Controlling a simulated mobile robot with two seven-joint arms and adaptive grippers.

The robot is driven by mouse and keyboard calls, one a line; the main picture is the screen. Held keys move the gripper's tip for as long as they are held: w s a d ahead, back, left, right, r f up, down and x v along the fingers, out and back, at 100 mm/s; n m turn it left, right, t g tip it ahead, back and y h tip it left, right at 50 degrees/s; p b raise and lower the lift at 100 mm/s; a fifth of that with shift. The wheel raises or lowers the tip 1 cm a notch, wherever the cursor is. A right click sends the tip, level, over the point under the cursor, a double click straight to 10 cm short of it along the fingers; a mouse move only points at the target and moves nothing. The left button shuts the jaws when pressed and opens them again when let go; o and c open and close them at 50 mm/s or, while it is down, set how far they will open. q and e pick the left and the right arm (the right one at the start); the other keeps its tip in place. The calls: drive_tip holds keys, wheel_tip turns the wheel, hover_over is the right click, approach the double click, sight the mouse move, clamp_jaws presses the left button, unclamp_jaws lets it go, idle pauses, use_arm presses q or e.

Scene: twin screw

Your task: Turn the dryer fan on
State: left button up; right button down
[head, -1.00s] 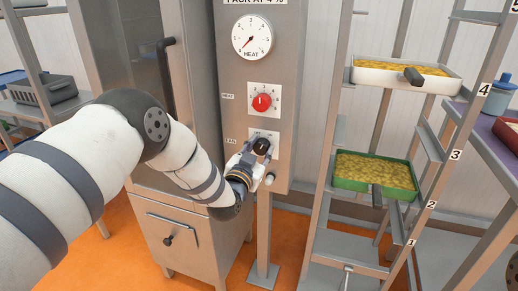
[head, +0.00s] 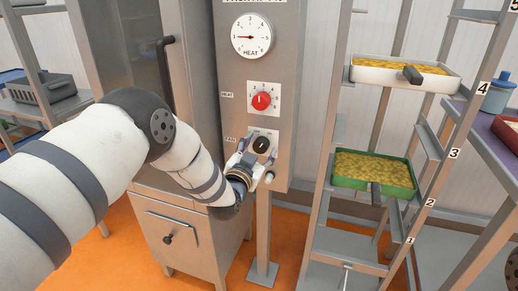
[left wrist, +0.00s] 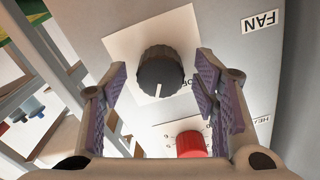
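The black round fan knob (head: 261,145) sits on a white plate on the steel control panel, beside the FAN label. It also shows in the left wrist view (left wrist: 160,73), where its white mark points down in the picture, apart from the partly hidden OFF lettering at the lower right. My left gripper (head: 256,165) is at the knob's lower side. In the left wrist view its padded fingers (left wrist: 162,85) are spread apart, one on either side of the knob, with visible gaps. Nothing is held. My right gripper is not in view.
The red heat knob (head: 261,101) sits above the fan knob, and the heat gauge (head: 252,36) above that; its needle points left. A rack (head: 330,205) at the right holds a white tray (head: 440,83) and a green tray (head: 345,184) of yellow pieces.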

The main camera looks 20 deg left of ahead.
use_arm(q)
drive_tip(key=shift+s, duration=0.1)
drive_tip(key=s, duration=1.2)
drive_tip(key=shift+a, duration=0.2)
drive_tip(key=s+f+n+g+p, duration=0.1)
drive_tip(key=s+f+n+g, duration=0.1)
drive_tip(key=s+f+g, duration=1.25)
drive_tip(key=s+a+f+n+g, duration=0.1)
drive_tip(key=s+f+g, duration=0.1)
drive_tip(key=s, duration=0.9)
drive_tip(key=s+f+n+g, duration=0.1)
drive_tip(key=s+f+g, duration=0.1)
drive_tip(key=s, duration=1)
drive_tip(key=s+a+f+g+p, duration=0.1)
drive_tip(key=s+f+g, duration=0.1)
drive_tip(key=s, duration=0.9)
drive_tip(key=shift+s+a+f+n+y, duration=0.3)
drive_tip(key=shift+a+f+n, duration=0.1)
drive_tip(key=shift+f, duration=0.2)
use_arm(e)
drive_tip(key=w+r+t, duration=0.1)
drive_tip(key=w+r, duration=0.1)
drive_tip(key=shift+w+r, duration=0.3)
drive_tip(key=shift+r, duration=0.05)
